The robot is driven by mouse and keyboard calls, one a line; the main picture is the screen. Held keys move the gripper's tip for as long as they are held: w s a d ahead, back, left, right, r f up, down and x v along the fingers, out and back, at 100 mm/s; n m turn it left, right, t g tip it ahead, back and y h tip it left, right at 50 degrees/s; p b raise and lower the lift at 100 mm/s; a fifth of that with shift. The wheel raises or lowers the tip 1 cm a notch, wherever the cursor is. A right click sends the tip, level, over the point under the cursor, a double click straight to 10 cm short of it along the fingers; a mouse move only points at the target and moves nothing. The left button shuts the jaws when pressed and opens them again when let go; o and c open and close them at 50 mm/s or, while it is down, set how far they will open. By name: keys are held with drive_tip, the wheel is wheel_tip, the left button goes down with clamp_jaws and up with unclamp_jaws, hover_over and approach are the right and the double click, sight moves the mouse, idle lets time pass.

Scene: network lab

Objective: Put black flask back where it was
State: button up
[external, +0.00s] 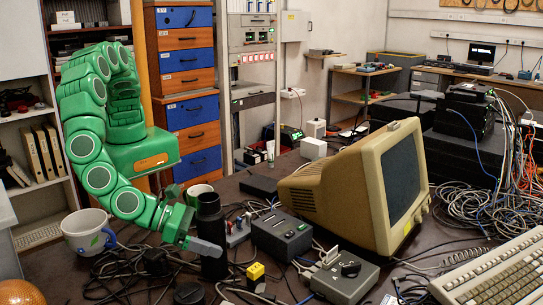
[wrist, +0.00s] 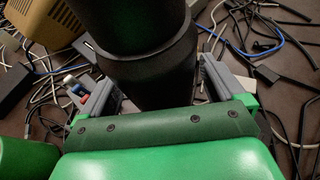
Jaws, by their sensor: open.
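The black flask (external: 212,218) stands upright on the dark table, among cables at the front centre-left of the external view. In the wrist view the flask (wrist: 150,75) fills the upper middle, between the two grey fingers. My gripper (external: 196,220) is open around the flask's body, one finger on the near side and the other largely hidden behind. In the wrist view my gripper (wrist: 157,80) has a finger on each side of the flask. I cannot tell whether either finger touches it.
Grey boxes (external: 282,238) and a beige monitor (external: 350,190) stand to the right. Loose cables (external: 130,275) cover much of the table around the flask.

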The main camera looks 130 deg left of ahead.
drive_tip(key=shift+r, duration=0.15)
drive_tip(key=v, duration=1.2)
drive_tip(key=s+a+r+n+g+y, duration=0.1)
drive_tip(key=s+a+r+n+g, duration=0.15)
drive_tip(key=a+r+n, duration=0.4)
drive_tip(key=s+a+r+n+g+y, duration=0.15)
drive_tip(key=s+a+r, duration=0.25)
drive_tip(key=a, duration=0.6)
drive_tip(key=s+a+r+n+g+h, duration=0.2)
drive_tip(key=s+a+r+n+g, duration=0.4)
drive_tip(key=s+a, duration=0.5)
drive_tip(key=s+a+r+n+g+h, duration=0.15)
drive_tip(key=s+n+h, duration=0.5)
drive_tip(key=s, duration=1.35)
drive_tip(key=s+d+n+h, duration=0.1)
drive_tip(key=s+d+n, duration=0.2)
drive_tip(key=s, duration=0.4)
drive_tip(key=s+d+n+h, duration=0.2)
drive_tip(key=s+d+n, duration=0.1)
drive_tip(key=s, duration=0.4)
drive_tip(key=shift+s+d+r, duration=0.25)
drive_tip(key=shift+s+d, duration=0.1)
drive_tip(key=shift+d, duration=0.4)
